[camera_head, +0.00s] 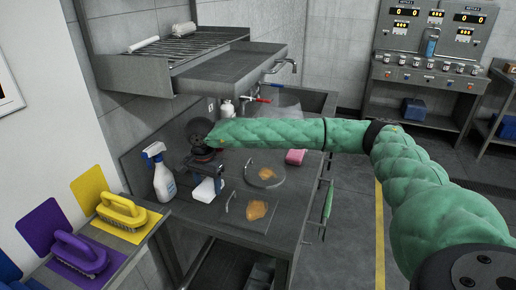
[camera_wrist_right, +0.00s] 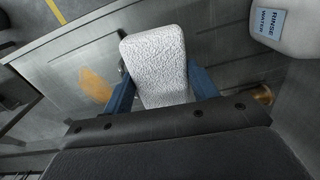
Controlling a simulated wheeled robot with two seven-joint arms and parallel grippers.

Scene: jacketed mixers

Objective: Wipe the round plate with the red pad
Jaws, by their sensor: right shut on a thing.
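The round plate (camera_head: 279,184) lies on the steel counter with an orange-brown smear in its middle. The red pad (camera_head: 295,156), pinkish in this light, lies just behind and right of it, apart from any gripper. My right gripper (camera_head: 208,178) is left of the round plate, pointing down. It is shut on a white pad (camera_head: 204,191), not the red one. In the right wrist view the white textured pad (camera_wrist_right: 155,70) sits between the two blue fingers. Whether the white pad touches the counter cannot be told. My left gripper is not in view.
A square plate (camera_head: 232,208) with a smear lies in front of the round plate. A spray bottle (camera_head: 163,176) stands left of my right gripper. Purple (camera_head: 82,252) and yellow (camera_head: 122,211) brushes sit at left. A sink (camera_head: 300,100) is behind; a shelf overhangs the back left.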

